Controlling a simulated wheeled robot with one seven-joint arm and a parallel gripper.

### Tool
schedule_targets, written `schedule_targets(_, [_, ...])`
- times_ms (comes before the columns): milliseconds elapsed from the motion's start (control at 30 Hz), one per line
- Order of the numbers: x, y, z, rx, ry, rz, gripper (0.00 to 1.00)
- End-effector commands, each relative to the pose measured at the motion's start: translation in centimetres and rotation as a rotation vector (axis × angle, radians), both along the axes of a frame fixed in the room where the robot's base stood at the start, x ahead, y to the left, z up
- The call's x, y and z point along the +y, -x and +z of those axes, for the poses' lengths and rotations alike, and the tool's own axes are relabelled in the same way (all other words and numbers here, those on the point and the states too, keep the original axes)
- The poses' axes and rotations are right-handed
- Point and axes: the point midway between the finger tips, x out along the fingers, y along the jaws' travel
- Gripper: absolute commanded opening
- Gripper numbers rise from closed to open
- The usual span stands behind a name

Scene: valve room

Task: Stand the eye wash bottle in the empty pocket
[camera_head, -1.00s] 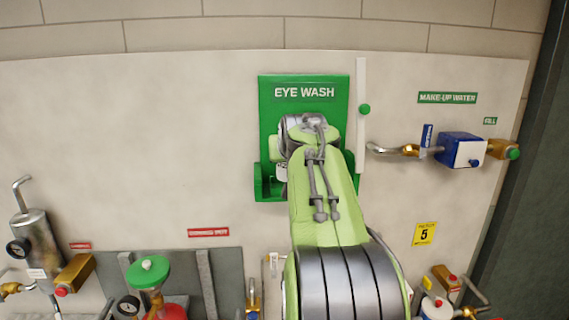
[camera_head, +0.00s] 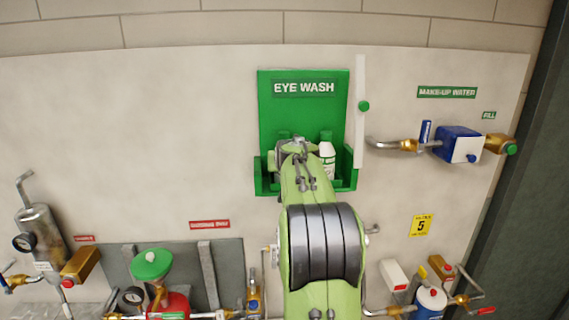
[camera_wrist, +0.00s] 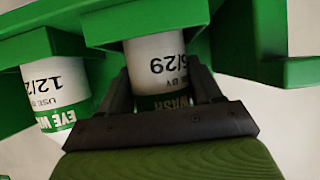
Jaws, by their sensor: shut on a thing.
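The green eye wash holder (camera_head: 304,110) hangs on the wall panel. In the wrist view, which is upside down, my gripper (camera_wrist: 160,85) is shut on a white eye wash bottle (camera_wrist: 158,60) with a green band and a date ending 5/29. The bottle's lower end is hidden behind a green pocket wall (camera_wrist: 150,18), so it appears inside the pocket; I cannot tell whether it rests on the floor. A second bottle (camera_head: 327,155) stands in the right pocket; it also shows in the wrist view (camera_wrist: 57,85).
A white vertical strip with a green knob (camera_head: 364,106) is close right of the holder. Make-up water piping with a blue box (camera_head: 458,145) is farther right. Valves, a gauge and a green-topped red fixture (camera_head: 152,265) are below left. The panel left of the holder is clear.

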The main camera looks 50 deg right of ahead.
Motion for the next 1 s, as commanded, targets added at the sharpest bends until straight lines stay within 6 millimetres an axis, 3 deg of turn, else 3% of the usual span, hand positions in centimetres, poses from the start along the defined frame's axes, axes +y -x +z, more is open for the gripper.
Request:
schedule_targets(133, [0.0, 0.0, -0.2, -0.002, 0.001, 0.0, 0.23])
schedule_targets(167, [0.0, 0.0, -0.3, 0.0, 0.0, 0.0, 0.66])
schedule_targets(333, [0.0, 0.0, -0.2, 0.0, 0.0, 0.0, 0.9])
schedule_targets(667, [0.1, 0.1, 0.3, -0.001, 0.001, 0.0, 0.9])
schedule_targets(1000, [4.9, 5.7, 4.0, -0.003, 0.003, 0.001, 0.9])
